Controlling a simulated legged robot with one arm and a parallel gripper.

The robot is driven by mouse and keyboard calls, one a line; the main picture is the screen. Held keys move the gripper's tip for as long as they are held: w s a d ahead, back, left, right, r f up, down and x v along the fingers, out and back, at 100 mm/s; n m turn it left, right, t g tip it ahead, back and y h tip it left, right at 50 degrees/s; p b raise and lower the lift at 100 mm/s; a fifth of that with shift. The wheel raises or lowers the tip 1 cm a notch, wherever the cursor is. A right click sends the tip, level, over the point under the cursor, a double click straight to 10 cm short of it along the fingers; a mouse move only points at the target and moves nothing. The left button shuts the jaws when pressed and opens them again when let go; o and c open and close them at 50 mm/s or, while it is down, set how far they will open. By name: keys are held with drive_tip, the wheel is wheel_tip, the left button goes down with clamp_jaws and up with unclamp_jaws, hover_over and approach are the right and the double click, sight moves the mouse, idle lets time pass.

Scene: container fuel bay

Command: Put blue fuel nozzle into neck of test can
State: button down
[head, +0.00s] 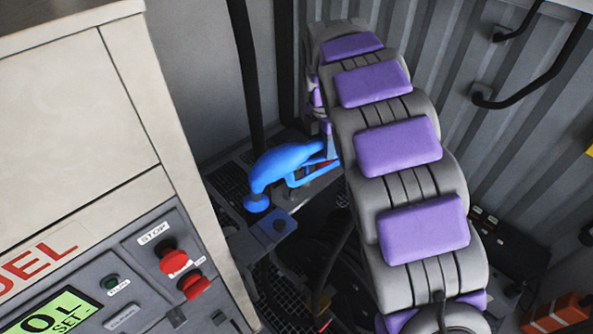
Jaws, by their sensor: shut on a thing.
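The blue fuel nozzle (287,163) is in the middle of the head view, left of my arm. Its curved body bends down at the left to a rounded blue end (257,203). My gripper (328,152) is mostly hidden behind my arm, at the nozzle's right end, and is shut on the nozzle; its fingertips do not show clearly. A small blue-grey block (275,229) sits just below the nozzle's left end; I cannot tell whether it is part of the test can. I cannot make out the can's neck, nor whether the nozzle touches anything.
A cream fuel cabinet (75,110) with a green display (50,312) and red stop buttons (173,260) fills the left. A ribbed metal wall (480,130) with black pipes is at the right. An orange object (560,313) lies low right. Dark grating (228,178) lies beneath.

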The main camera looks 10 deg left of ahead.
drive_tip(key=shift+r+p, duration=1.9)
drive_tip(key=shift+r, duration=2.8)
